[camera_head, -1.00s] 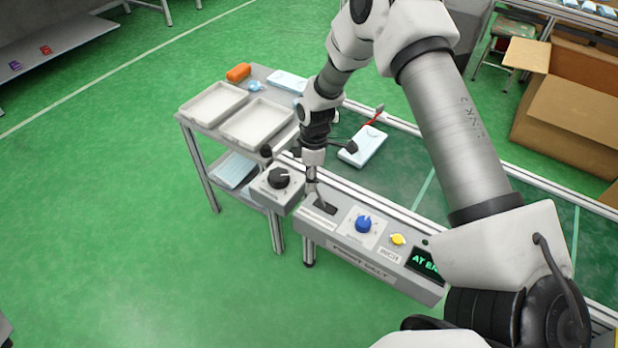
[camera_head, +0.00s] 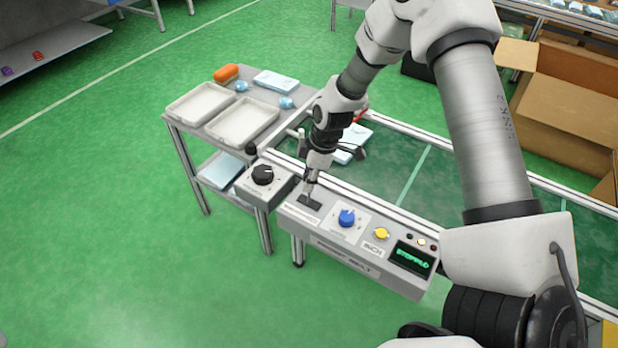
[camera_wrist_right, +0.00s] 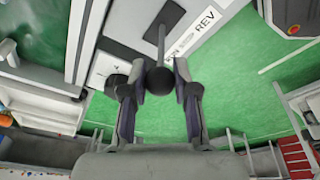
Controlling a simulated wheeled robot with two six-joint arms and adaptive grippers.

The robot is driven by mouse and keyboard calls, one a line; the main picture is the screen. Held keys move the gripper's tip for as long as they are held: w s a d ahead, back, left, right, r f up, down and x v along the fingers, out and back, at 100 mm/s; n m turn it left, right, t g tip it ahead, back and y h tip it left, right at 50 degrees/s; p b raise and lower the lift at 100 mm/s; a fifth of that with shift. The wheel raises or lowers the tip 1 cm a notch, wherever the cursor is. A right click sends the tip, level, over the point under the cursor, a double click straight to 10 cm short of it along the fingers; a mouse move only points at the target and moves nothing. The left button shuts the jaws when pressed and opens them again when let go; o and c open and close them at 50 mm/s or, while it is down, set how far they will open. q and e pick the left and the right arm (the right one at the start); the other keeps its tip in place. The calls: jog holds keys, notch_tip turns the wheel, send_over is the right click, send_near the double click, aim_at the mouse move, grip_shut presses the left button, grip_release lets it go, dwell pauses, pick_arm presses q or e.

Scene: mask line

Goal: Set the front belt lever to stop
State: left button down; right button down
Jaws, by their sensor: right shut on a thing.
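The front belt control box (camera_head: 330,243) stands at the near edge of the belt. Its lever (camera_head: 308,192) rises from a dark slot plate (camera_head: 309,203) at the box's left end. My right gripper (camera_head: 312,178) is at the top of the lever. In the right wrist view, the lever's black ball knob (camera_wrist_right: 160,81) sits between the fingers of my right gripper (camera_wrist_right: 159,88), which is shut on it. A "REV" label shows beside the lever's stem. The green display (camera_head: 411,257) reads "STOPPED". My left gripper is not in view.
A blue knob (camera_head: 347,218) and a yellow button (camera_head: 381,233) are on the same box. A black dial (camera_head: 263,175) is on a smaller box at left. A cart holds white trays (camera_head: 242,122). A pale blue packet (camera_head: 355,137) lies on the belt (camera_head: 395,165).

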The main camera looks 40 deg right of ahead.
jog(key=shift+s+f, duration=0.1)
jog(key=shift+s, duration=0.1)
jog(key=c, duration=0.9)
grip_release()
jog(key=shift+o, duration=0.2)
jog(key=shift+w+r, duration=0.1)
jog(key=shift+r, duration=0.2)
jog(key=v, duration=1.1)
jog(key=shift+r, duration=0.25)
jog(key=shift+d, duration=0.1)
